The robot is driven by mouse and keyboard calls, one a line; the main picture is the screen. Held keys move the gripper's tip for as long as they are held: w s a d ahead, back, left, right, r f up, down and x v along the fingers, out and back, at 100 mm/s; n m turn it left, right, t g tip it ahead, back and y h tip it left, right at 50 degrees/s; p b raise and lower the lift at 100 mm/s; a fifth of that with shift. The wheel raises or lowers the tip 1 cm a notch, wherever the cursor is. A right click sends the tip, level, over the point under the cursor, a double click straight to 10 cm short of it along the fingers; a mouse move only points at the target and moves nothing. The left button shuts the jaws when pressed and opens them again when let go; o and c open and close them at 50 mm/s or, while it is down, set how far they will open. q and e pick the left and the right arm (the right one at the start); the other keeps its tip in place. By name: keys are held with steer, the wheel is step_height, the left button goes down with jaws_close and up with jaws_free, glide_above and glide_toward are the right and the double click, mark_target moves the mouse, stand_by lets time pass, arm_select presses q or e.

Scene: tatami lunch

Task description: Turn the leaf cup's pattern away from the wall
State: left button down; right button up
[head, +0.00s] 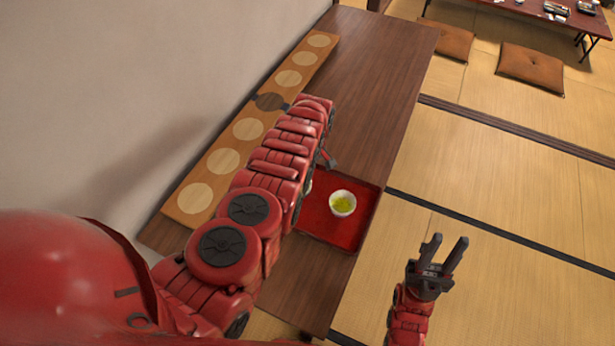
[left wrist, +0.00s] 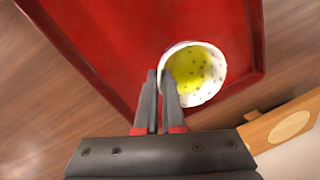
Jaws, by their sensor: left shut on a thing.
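In the left wrist view, a white cup (left wrist: 217,88) with yellow-green contents and small dark specks is over the red tray's (left wrist: 110,38) corner. My left gripper (left wrist: 160,76) is shut on its rim, one finger overlapping the cup. In the head view my red left arm hides that gripper and most of what it holds; a small white piece (head: 308,187) shows beside the arm. I cannot make out a leaf pattern. My right gripper (head: 444,251) is open and empty.
A wooden board (head: 222,162) with several pale discs runs along the wall (head: 100,90) on the dark table (head: 385,65). The table's far part is clear. Right of it are tatami (head: 480,180), cushions (head: 532,68) and another low table (head: 575,20).

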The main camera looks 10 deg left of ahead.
arm_select(q)
steer(key=shift+f, duration=0.25)
stand_by(0.5)
steer(key=c, duration=0.9)
jaws_free()
steer(key=shift+c, duration=0.2)
steer(key=shift+r, duration=0.1)
steer(key=shift+r+p, duration=2.15)
steer(key=shift+r, duration=0.35)
steer(key=shift+s+a+f, duration=0.1)
